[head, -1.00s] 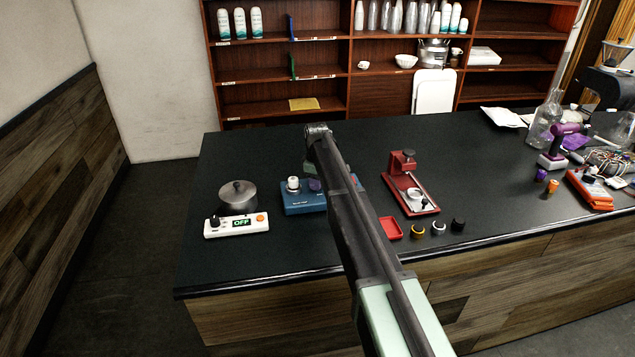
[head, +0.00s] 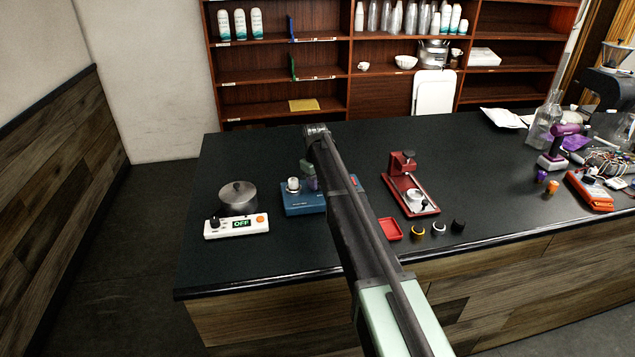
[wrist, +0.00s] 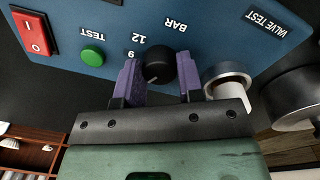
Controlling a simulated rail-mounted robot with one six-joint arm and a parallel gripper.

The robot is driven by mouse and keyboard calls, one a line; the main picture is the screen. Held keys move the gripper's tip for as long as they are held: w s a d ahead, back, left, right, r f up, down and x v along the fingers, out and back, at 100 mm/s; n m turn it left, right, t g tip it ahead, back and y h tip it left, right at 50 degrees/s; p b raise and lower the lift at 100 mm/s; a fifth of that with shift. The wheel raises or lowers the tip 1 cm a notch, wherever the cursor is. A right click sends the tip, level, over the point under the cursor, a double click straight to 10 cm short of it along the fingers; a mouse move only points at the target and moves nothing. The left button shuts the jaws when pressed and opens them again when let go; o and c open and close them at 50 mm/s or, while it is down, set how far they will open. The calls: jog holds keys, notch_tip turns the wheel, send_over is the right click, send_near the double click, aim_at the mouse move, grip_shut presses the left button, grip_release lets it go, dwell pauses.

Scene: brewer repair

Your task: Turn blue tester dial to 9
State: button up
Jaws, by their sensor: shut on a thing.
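The blue tester (head: 301,203) stands on the dark counter; it fills the top of the wrist view, its lettering upside down. Its black dial (wrist: 162,68) sits below the word BAR, with the numbers 12 and 9 printed up and left of it. A light pointer mark on the dial points to the lower left, below the 9. The left finger covers the scale there. My gripper (wrist: 160,78) is shut on the dial, one purple finger on each side. In the head view my gripper (head: 312,183) is over the tester, and my arm hides part of it.
On the tester, a green TEST button (wrist: 92,55), a red switch (wrist: 34,33) and a metal fitting (wrist: 229,82) flank the dial. The counter's front left is clear.

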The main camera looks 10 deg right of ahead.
jog(key=m, duration=0.5)
jog(key=shift+m, duration=0.3)
jog(key=m, duration=0.4)
jog(key=shift+m+g, duration=0.3)
jog(key=shift+m, duration=0.1)
jog(key=o, duration=0.9)
jog(key=r+p, duration=1.1)
jog(key=shift+w+a, duration=0.15)
jog(key=shift+a, duration=0.1)
